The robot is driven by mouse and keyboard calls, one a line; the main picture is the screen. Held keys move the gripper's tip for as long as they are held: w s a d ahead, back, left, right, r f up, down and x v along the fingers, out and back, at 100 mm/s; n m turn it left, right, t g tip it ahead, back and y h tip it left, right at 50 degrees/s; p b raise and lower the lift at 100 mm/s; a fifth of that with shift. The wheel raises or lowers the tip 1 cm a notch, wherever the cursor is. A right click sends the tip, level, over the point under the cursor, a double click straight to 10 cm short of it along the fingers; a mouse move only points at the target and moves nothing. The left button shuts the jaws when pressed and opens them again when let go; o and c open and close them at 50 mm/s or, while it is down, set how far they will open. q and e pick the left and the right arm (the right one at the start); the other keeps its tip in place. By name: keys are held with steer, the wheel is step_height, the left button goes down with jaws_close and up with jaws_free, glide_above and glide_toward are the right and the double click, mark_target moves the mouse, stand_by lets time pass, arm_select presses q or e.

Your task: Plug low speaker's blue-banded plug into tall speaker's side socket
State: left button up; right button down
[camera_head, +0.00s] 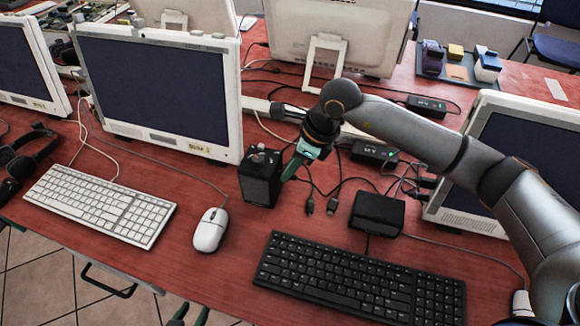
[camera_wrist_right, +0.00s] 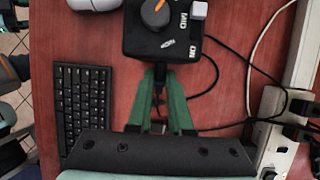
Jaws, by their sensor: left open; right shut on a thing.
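The tall speaker (camera_head: 260,180) is a black box standing between the white mouse and the loose cables. Its top, with an orange-marked knob, shows in the right wrist view (camera_wrist_right: 185,45). The low speaker (camera_head: 377,212) is a flat black box to its right. My right gripper (camera_head: 291,170) is at the tall speaker's right side. In the right wrist view its green fingers (camera_wrist_right: 163,85) are shut on a small dark thing at the speaker's edge. The fingers mostly hide it, and no blue band shows. My left gripper (camera_head: 188,316) is open at the bottom edge, partly cut off.
Two loose dark plugs (camera_head: 321,206) lie on the red table between the speakers, with tangled cables behind. A black keyboard (camera_head: 360,280) lies in front, and a white mouse (camera_head: 210,229) lies left of the tall speaker. A power strip (camera_wrist_right: 285,105) shows at right.

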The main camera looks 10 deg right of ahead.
steer(key=c, duration=0.8)
jaws_free()
steer(key=shift+o, duration=0.2)
steer(key=v, duration=1.2)
steer(key=shift+r, duration=0.25)
steer(key=shift+s, duration=0.15)
